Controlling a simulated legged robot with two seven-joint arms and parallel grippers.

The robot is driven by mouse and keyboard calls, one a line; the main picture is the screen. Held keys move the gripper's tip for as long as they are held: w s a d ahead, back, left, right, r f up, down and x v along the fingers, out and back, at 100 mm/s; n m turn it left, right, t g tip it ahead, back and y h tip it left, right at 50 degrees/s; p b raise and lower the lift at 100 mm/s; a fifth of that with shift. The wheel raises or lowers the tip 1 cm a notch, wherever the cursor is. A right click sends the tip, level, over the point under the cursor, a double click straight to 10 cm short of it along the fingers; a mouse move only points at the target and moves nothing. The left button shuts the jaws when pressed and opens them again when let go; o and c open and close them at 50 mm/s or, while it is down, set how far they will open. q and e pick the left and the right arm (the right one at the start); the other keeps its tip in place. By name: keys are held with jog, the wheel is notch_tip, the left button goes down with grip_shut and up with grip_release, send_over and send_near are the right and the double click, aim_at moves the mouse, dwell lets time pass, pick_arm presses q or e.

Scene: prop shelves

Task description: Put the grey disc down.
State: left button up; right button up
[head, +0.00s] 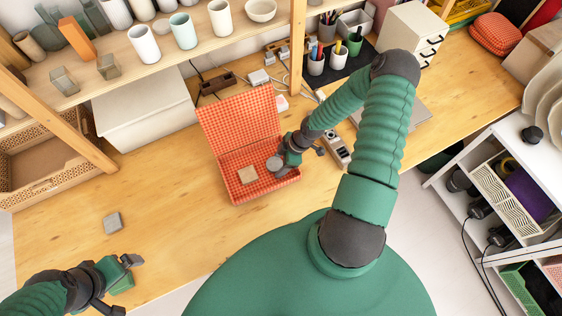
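The grey disc (274,163) is small and round, at the tip of my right gripper (281,166), over the right part of an open orange-red checked box (262,192). My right gripper appears shut on the disc; its fingers are small and partly hidden by the disc and wrist. I cannot tell whether the disc touches the box floor. A tan square piece (247,175) lies inside the box, left of the disc. My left gripper (121,284) is open at the lower left, its dark fingers apart, well away from the box.
A small grey block (112,222) lies on the wooden table (180,215) at the left. A white box (145,110) stands behind. A power strip (336,150) lies right of the checked box. The shelf above (190,50) holds cups. The table left of the box is mostly clear.

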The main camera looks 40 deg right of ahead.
jog(key=shift+s, duration=0.1)
jog(key=shift+w+a+r, duration=0.1)
jog(key=shift+w+a, duration=0.1)
jog(key=shift+a, duration=0.3)
jog(key=shift+w+a, duration=0.15)
jog(key=shift+a, duration=0.3)
jog(key=shift+r, duration=0.1)
jog(key=d+r, duration=0.1)
jog(key=r, duration=0.1)
jog(key=s+d+r, duration=0.2)
jog(key=r, duration=0.1)
jog(key=shift+d+r, duration=0.3)
jog(key=shift+d, duration=0.05)
pick_arm(q)
jog(key=shift+w+a+f, duration=0.15)
jog(key=shift+w+a, duration=0.05)
jog(key=shift+a, duration=0.35)
jog(key=shift+w+a+f, duration=0.1)
jog(key=shift+w+a, duration=0.05)
jog(key=shift+a, duration=0.4)
pick_arm(e)
jog(key=s+a+r+m+h, duration=0.1)
jog(key=a+r+m+h, duration=0.2)
jog(key=a+r+m, duration=0.6)
jog(key=a+r, duration=1)
jog(key=shift+s+r+g+h, duration=0.3)
jog(key=shift+s+r, duration=0.05)
jog(key=shift+r, duration=0.05)
